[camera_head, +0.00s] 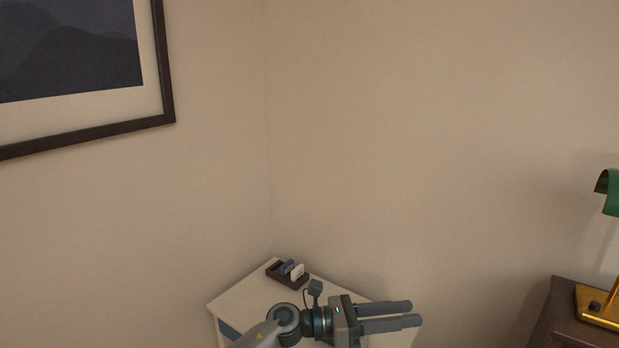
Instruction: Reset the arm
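My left gripper (416,313) is in the head view at the bottom centre. It is grey, reaches in from the lower left and points to the right. Its two fingers lie parallel and close together, with nothing seen between them. It is over the white cabinet (242,292) and hides part of its top. I cannot tell how high above the top it is. My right gripper is out of view.
A dark tray (273,269) with a blue item (289,267) and a white item (298,271) sits on the cabinet's back corner. A dark wooden table (549,318) with a green-shaded brass lamp (608,191) stands at right. A framed picture (169,90) hangs on the left wall.

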